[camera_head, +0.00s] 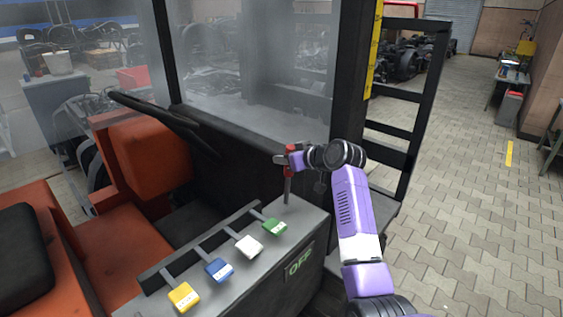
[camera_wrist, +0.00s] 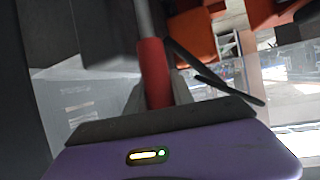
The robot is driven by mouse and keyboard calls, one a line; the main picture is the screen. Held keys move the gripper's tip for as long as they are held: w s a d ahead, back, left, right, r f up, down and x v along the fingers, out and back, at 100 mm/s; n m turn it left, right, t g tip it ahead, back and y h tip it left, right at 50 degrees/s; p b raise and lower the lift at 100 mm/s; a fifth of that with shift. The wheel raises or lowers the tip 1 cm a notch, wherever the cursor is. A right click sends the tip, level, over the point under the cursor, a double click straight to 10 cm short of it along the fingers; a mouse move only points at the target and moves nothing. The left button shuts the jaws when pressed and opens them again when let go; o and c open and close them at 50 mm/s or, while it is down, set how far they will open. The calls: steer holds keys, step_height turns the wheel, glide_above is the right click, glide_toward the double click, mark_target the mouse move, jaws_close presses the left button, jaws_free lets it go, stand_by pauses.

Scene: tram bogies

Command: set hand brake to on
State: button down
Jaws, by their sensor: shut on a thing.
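The hand brake is an upright lever with a red grip (camera_head: 289,160) at the far end of the grey console (camera_head: 222,285). My gripper (camera_head: 285,159) comes in from the right and is shut on the red grip. In the wrist view the red grip (camera_wrist: 154,72) stands between the two fingers of my gripper (camera_wrist: 155,92), with the grey shaft beyond it. A green label reading "OFF" (camera_head: 299,262) is on the console's side. The lever's foot meets the console top near its far corner.
Green (camera_head: 275,227), white (camera_head: 248,245), blue (camera_head: 219,270) and yellow (camera_head: 184,297) levers stand along the console. An orange seat (camera_head: 150,157) is at left. A dark cab post (camera_head: 350,75) and a black ladder (camera_head: 408,120) rise behind my arm. Paved floor at right is open.

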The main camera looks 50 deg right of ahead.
steer(key=shift+w+g+p, duration=0.5)
steer(key=shift+w, duration=0.35)
steer(key=shift+a, duration=0.1)
steer(key=c, duration=1.1)
jaws_free()
steer(key=shift+w+f, duration=0.1)
steer(key=b+v, duration=0.1)
steer(key=v, duration=0.6)
steer(key=shift+s+b, duration=0.3)
steer(key=shift+s, duration=0.05)
